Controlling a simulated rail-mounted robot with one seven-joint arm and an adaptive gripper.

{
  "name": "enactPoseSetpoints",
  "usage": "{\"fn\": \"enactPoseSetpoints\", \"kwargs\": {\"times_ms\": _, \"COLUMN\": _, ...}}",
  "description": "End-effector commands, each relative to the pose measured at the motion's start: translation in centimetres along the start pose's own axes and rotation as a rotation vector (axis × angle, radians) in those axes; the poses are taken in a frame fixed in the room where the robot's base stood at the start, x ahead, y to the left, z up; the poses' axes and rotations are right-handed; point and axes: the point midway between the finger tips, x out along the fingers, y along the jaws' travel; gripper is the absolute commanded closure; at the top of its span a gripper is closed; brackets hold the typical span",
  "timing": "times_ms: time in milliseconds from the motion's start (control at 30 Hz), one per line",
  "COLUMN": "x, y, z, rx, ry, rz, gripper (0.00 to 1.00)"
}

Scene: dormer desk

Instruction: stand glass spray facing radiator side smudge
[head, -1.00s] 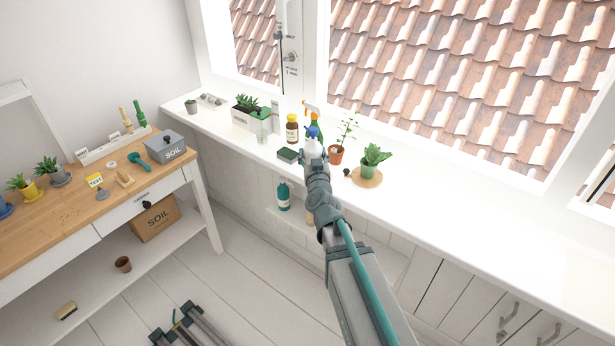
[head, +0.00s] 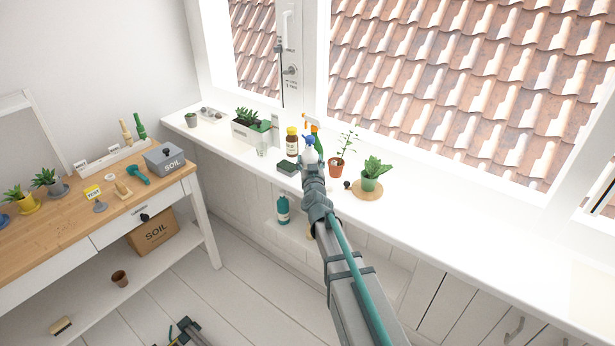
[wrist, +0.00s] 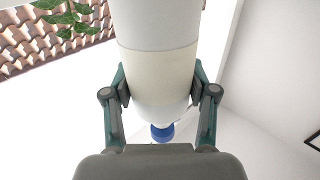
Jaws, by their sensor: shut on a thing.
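The glass spray is a white bottle with a pale band and a blue top (head: 310,156). It shows large in the wrist view (wrist: 157,65), with its blue part (wrist: 162,132) low in that picture. My gripper (wrist: 158,90) is shut on it, one finger on each side. In the head view my gripper (head: 312,172) is over the window sill, largely hidden by my arm. The bottle looks upright there; I cannot tell whether its base touches the sill. No smudge can be made out on the window, and no radiator is clearly seen.
On the sill (head: 460,225), a green bottle with an orange trigger (head: 316,135) is close behind, a brown bottle (head: 292,142) and dark green box (head: 288,168) left, potted plants (head: 336,167) (head: 370,183) right. The sill farther right is clear.

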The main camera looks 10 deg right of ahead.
Motion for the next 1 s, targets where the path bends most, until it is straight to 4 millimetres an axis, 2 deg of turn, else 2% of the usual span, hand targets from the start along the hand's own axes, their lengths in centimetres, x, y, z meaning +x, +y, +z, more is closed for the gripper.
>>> {"fn": "enactPoseSetpoints", "kwargs": {"times_ms": 33, "x": 1.8, "y": -0.1, "z": 0.7, "rx": -0.001, "ry": 0.001, "rz": 0.002, "gripper": 1.0}}
{"fn": "enactPoseSetpoints", "kwargs": {"times_ms": 133, "x": 3.0, "y": -0.1, "z": 2.8, "rx": -0.002, "ry": -0.001, "rz": 0.001, "gripper": 1.0}}
{"fn": "enactPoseSetpoints", "kwargs": {"times_ms": 300, "x": 4.7, "y": -0.1, "z": 4.7, "rx": -0.001, "ry": 0.001, "rz": 0.001, "gripper": 1.0}}
{"fn": "enactPoseSetpoints", "kwargs": {"times_ms": 633, "x": 6.2, "y": -0.2, "z": 6.6, "rx": -0.001, "ry": 0.0, "rz": 0.001, "gripper": 1.0}}
{"fn": "enactPoseSetpoints", "kwargs": {"times_ms": 733, "x": 6.0, "y": -0.2, "z": 7.9, "rx": -0.001, "ry": 0.0, "rz": 0.001, "gripper": 1.0}}
{"fn": "enactPoseSetpoints", "kwargs": {"times_ms": 1000, "x": 5.9, "y": -0.2, "z": 8.9, "rx": 0.001, "ry": 0.002, "rz": 0.001, "gripper": 1.0}}
